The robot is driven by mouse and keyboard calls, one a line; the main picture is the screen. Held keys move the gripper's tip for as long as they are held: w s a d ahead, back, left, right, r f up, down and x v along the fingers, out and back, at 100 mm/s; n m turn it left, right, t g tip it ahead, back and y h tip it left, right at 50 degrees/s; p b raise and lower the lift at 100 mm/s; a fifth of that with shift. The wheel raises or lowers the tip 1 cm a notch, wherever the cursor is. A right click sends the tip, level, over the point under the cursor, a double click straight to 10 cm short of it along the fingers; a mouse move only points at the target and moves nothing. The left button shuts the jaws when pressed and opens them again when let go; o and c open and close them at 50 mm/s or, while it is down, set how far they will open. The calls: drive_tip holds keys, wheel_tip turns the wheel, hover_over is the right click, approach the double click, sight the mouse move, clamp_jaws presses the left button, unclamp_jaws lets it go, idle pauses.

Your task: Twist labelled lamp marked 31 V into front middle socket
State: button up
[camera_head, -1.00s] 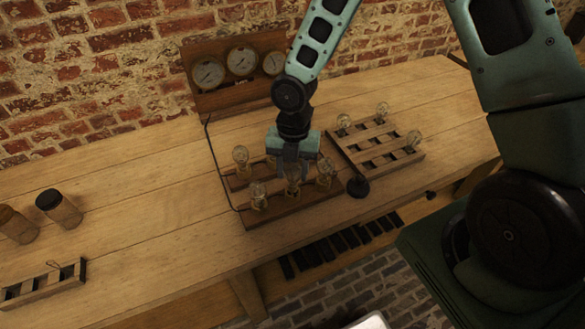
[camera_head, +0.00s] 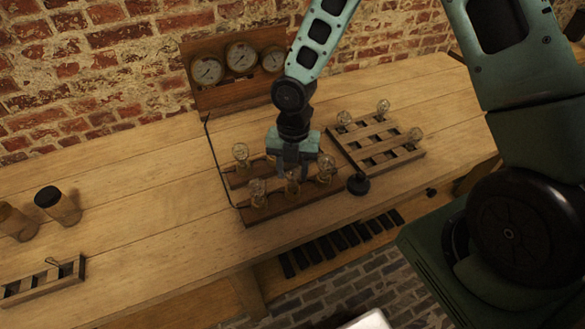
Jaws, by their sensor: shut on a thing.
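My gripper (camera_head: 292,172) points down over the front row of the wooden lamp board (camera_head: 248,217). It is shut on a clear glass lamp (camera_head: 292,187) at the front middle place. Whether the lamp's base is seated in the socket is hidden, and no 31 V marking can be read. A lamp (camera_head: 257,193) stands to its left in the front row and another lamp (camera_head: 325,168) to its right. A further lamp (camera_head: 240,154) stands at the back left of the board. The rest of the back row is partly hidden behind my gripper.
A slatted wooden rack (camera_head: 345,160) at the right holds several lamps. A dark round knob (camera_head: 358,185) stands between board and rack. A panel with three gauges (camera_head: 240,57) is behind. Jars (camera_head: 58,205) and a small tray (camera_head: 42,285) are far left. The table's left middle is clear.

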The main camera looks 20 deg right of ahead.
drive_tip(key=shift+f, duration=0.7)
idle(0.6)
drive_tip(key=m+b, duration=0.1)
drive_tip(key=m, duration=0.3)
drive_tip(key=shift+f, duration=0.1)
drive_tip(key=shift+m+t, duration=0.3)
drive_tip(key=shift+m, duration=0.9)
drive_tip(key=shift+m+y+b, duration=0.3)
drive_tip(key=shift+m+b, duration=0.15)
drive_tip(key=shift+m, duration=0.65)
drive_tip(key=m, duration=0.4)
drive_tip(key=shift+t+b, duration=0.4)
